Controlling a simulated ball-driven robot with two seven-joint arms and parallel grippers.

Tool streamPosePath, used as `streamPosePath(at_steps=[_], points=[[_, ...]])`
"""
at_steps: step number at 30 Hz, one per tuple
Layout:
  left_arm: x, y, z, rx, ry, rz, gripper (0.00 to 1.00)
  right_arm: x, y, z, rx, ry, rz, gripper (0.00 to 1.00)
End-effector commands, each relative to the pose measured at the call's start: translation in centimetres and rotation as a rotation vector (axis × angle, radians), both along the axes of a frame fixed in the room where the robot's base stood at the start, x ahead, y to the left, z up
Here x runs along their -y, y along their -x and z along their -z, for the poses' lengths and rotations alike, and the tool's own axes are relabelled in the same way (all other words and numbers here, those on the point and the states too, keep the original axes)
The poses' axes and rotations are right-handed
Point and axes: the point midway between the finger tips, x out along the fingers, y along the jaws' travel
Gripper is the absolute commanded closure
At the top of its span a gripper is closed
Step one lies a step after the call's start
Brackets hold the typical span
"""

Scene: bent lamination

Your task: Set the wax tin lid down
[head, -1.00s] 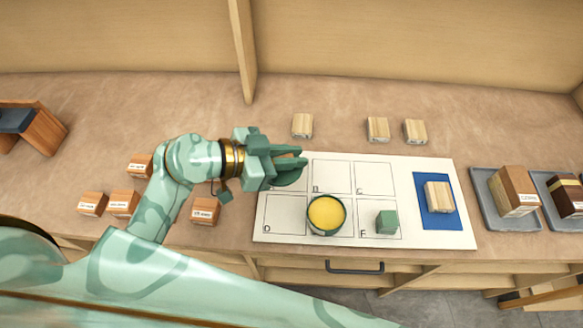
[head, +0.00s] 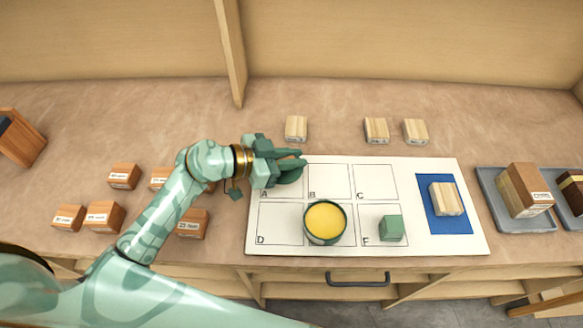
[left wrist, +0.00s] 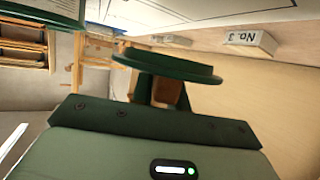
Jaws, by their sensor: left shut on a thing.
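The dark green wax tin lid (head: 291,177) is held in my left gripper (head: 292,165), over the cell marked A at the upper left of the white board (head: 468,240). In the left wrist view the lid (left wrist: 168,66) shows nearly edge-on between the fingers. I cannot tell whether it touches the board. The open wax tin (head: 325,222), full of yellow wax, stands in the lower middle cell, with its rim uncovered. My right gripper is not in view.
A green cube (head: 391,228) stands in cell F. A wooden block (head: 446,198) lies on the blue patch (head: 430,213). Cells B and C are clear. Several labelled orange-brown blocks (head: 104,216) lie left, pale blocks (head: 296,129) behind, a grey tray (head: 490,187) right.

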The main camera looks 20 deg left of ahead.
Motion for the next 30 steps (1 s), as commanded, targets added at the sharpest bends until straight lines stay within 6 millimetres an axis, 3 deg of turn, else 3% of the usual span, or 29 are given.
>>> streamPosePath(at_steps=[7,15,29,30], points=[[-0.4,-0.5,4.0,-0.004,0.000,0.000,1.00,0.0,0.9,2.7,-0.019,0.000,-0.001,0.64],[-0.4,-0.4,3.7,-0.001,0.001,0.000,1.00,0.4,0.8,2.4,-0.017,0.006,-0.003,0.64],[-0.3,-0.3,5.2,-0.006,-0.001,-0.001,1.00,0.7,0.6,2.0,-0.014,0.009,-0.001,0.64],[-0.3,-0.3,5.3,-0.008,-0.001,0.000,0.81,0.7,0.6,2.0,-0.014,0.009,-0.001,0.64]])
